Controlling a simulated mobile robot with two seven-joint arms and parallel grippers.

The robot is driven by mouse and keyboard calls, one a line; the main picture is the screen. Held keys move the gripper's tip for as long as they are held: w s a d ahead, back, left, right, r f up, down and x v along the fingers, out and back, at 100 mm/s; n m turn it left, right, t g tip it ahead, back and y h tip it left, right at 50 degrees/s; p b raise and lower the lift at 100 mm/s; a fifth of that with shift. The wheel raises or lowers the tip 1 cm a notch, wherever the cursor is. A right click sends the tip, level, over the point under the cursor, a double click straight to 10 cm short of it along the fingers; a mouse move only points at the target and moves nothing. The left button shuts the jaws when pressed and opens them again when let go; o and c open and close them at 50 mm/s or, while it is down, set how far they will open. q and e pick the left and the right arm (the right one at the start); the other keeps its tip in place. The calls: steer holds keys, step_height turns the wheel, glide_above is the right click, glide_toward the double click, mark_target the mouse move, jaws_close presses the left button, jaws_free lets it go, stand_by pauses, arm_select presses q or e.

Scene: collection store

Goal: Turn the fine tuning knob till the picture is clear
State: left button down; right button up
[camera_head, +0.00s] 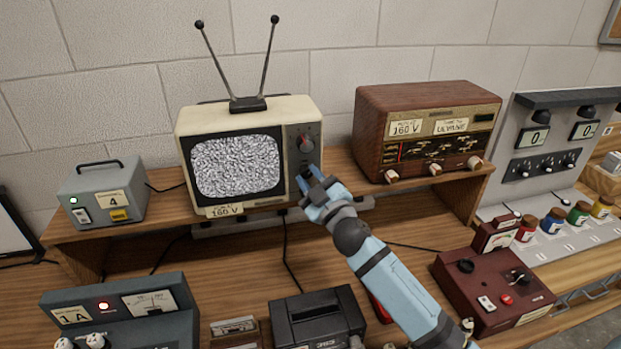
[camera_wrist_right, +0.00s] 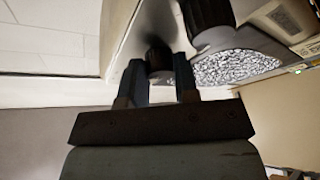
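The cream television (camera_head: 249,113) with two antennas stands on the wooden shelf. Its screen (camera_head: 236,165) shows only grey static. An upper knob (camera_head: 306,144) with a red mark is on the panel right of the screen. My right gripper (camera_head: 309,177) is at the lower part of this panel and hides much of it. In the right wrist view, a small dark knob (camera_wrist_right: 158,54) lies between the fingertips of my right gripper (camera_wrist_right: 160,68). Whether the fingers touch it I cannot tell. A larger dark knob (camera_wrist_right: 207,18) is beside it. My left gripper is out of view.
A brown wooden radio (camera_head: 425,130) stands right of the television, and a grey box (camera_head: 104,195) with a handle stands left. Below are a grey meter unit (camera_head: 120,315), a black device (camera_head: 317,318) and a dark red device (camera_head: 490,290). Small jars and a panel are at far right.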

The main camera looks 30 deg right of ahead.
steer(key=m+b, duration=0.1)
steer(key=b, duration=0.1)
steer(key=m+h+b, duration=0.1)
steer(key=m+b, duration=0.1)
steer(key=shift+a+f+m+t+h, duration=0.1)
steer(key=shift+f+m+t+h, duration=0.2)
steer(key=shift+f+t, duration=0.1)
steer(key=shift+r+m+h+b, duration=0.3)
steer(key=shift+m+h+b, duration=0.3)
steer(key=shift+m, duration=0.4)
steer(key=o, duration=0.9)
steer(key=b+v, duration=0.3)
steer(key=v, duration=1)
steer(key=shift+s+f, duration=0.25)
steer(key=shift+s, duration=0.05)
